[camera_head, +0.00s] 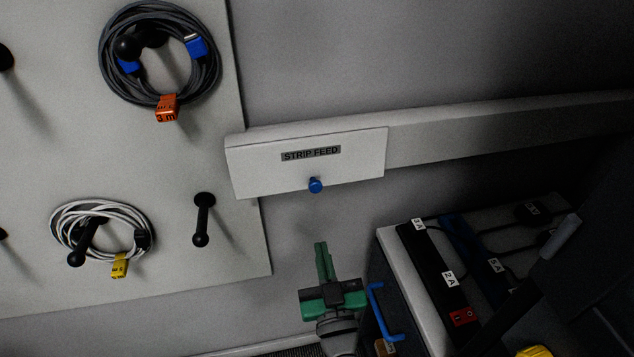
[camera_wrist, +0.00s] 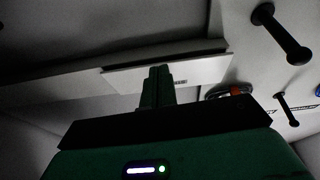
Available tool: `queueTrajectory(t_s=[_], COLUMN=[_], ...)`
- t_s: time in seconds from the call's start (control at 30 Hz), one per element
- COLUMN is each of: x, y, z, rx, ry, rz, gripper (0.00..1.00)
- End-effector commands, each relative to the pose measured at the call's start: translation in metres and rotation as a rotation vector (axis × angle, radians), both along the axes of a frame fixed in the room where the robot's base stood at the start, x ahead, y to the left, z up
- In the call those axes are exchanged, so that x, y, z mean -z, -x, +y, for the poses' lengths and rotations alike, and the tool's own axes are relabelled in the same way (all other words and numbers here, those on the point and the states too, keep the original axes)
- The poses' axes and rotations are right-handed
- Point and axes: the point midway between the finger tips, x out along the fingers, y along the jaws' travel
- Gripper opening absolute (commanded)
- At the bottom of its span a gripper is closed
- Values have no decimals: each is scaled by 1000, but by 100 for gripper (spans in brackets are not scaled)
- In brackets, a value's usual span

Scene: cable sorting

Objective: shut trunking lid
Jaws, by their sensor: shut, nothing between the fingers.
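The trunking lid (camera_head: 350,160) is a white panel labelled STRIP FEED with a blue knob (camera_head: 316,185) near its lower edge. It sits at the left end of the pale wall trunking (camera_head: 500,128). Its lower edge hangs below the line of the trunking; I cannot tell how far it stands out. My gripper (camera_head: 321,246) has green fingers, shut and empty, pointing up below the knob and apart from it. In the wrist view my fingers (camera_wrist: 160,70) overlap the lid (camera_wrist: 205,70) and hide part of it and its label; the knob does not show there.
A pale pegboard (camera_head: 180,165) at left carries a grey cable coil (camera_head: 108,68), a white cable coil (camera_head: 58,222) and a bare black peg (camera_head: 202,220). A cabinet (camera_head: 400,290) with a blue handle (camera_head: 383,315) and power strips (camera_head: 430,260) stands right of my gripper.

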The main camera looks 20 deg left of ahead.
Motion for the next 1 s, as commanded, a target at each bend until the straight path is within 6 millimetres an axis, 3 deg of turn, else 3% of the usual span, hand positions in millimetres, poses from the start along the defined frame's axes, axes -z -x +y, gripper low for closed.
queueTrajectory(t_s=[0.03, 0.4, 0.6, 0.77, 1.0], x=[-43, -111, -115, -110, -109], y=[6, 52, 68, 70, 48], z=[-4, -38, -48, -50, -36], rx=[4, 29, 34, 35, 32], ry=[14, 127, 158, 163, 162], rz=[29, 238, 299, 305, 303], gripper=[0, 0, 0, 0, 0])
